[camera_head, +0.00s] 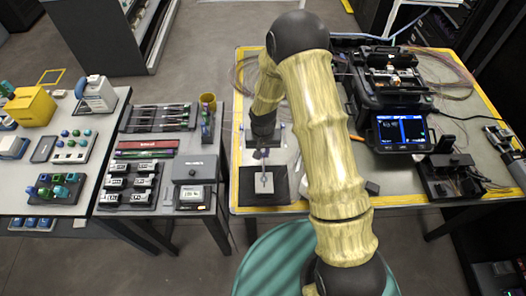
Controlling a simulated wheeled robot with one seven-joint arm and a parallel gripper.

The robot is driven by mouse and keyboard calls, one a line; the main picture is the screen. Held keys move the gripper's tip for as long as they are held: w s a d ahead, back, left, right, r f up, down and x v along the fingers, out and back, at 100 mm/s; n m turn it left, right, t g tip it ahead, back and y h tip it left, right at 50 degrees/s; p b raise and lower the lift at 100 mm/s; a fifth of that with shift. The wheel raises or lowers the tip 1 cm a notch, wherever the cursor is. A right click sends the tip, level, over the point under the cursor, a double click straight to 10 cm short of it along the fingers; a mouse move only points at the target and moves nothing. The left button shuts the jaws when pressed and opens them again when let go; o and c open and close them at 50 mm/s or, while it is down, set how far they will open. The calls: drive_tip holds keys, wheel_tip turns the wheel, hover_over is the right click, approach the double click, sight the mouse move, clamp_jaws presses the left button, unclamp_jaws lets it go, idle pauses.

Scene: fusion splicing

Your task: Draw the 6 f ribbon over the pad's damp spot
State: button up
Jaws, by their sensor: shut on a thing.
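My gripper (264,153) points down at the left part of the yellow-edged work table, just behind a dark square mat with a pale pad (254,188) on it. It is shut on a thin thing that I take for the ribbon (264,183), a small bluish-violet strip showing over the pad. The strip is too small to tell whether it touches the pad. A damp spot cannot be made out at this size. My arm hides the middle of the table and part of the gripper.
The fusion splicer (388,85) with its lit screen (402,130) stands at the back right. A small dark device (448,175) sits in front of it. Loose fibres lie at the back.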

drive_tip(key=shift+w, duration=0.7)
idle(0.5)
drive_tip(key=shift+r, duration=0.15)
drive_tip(key=shift+r+p, duration=1.9)
drive_tip(key=shift+r, duration=0.5)
